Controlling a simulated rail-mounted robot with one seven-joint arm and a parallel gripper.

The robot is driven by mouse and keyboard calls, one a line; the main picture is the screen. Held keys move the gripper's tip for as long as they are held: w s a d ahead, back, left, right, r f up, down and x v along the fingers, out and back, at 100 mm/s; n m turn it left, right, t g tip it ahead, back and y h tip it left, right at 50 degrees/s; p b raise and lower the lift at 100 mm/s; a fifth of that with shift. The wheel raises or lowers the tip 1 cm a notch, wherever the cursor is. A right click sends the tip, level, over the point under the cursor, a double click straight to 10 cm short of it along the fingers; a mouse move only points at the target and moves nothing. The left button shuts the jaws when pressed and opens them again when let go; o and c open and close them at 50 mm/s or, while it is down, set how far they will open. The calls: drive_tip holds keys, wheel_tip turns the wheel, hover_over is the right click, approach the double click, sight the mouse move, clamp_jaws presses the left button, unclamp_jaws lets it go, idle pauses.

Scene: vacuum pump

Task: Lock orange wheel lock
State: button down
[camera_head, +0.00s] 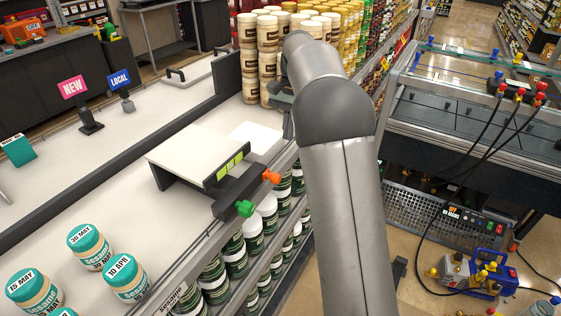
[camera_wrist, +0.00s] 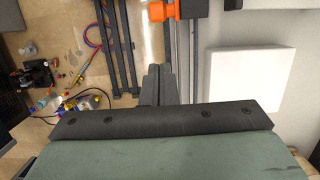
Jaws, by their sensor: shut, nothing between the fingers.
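The orange wheel lock (camera_head: 271,177) is a small knob on the end of a dark block (camera_head: 236,184) at the shelf's front rail. A green knob (camera_head: 245,208) sits beside it on the same block. In the wrist view the orange lock (camera_wrist: 160,10) is at the top edge, partly cut off, ahead of my gripper. My gripper (camera_wrist: 158,72) is shut and empty, its fingertips apart from the lock in that picture. In the head view my arm hides most of the gripper. The lock's exact turn position cannot be read.
Teal-lidded jars (camera_head: 89,247) stand at lower left, and cream jars (camera_head: 250,62) stand on the shelf near my arm. A metal-framed bench (camera_head: 470,115) with cables and a blue pump-like unit (camera_head: 490,274) are at right.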

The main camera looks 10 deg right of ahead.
sight(272, 177)
drive_tip(key=s+a+f+p, duration=0.1)
drive_tip(key=s+a+f, duration=0.2)
drive_tip(key=f, duration=0.4)
drive_tip(key=shift+s+f, duration=0.15)
drive_tip(key=shift+f, duration=0.2)
